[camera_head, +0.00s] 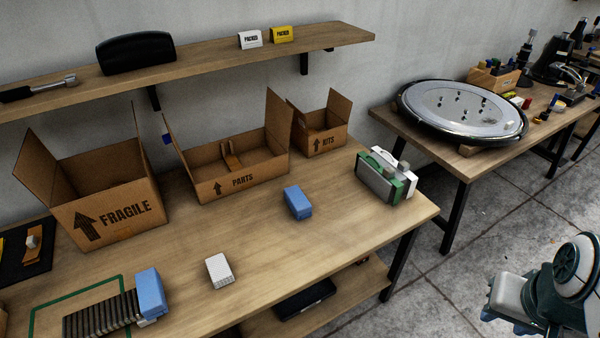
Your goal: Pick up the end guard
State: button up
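No thing in view is labelled as the end guard. A blue block (151,293) stands at the right end of a row of dark plates (101,313) on the near left of the workbench. I cannot tell which of the two is the end guard. Part of my own arm shows at the lower right, over the floor and well away from both blocks. I cannot make out gripper fingers there, or anything held.
Open cardboard boxes marked FRAGILE (127,215), PARTS (242,180) and KITS (326,142) line the back of the workbench (255,245). A white block (219,271) lies in front. A green and white item (385,177) stands near the right edge. A shelf (205,60) hangs above.

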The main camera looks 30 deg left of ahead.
aim_at(299, 205)
jog(key=u, duration=0.95)
jog(key=i, duration=0.9)
jog(key=u, duration=1)
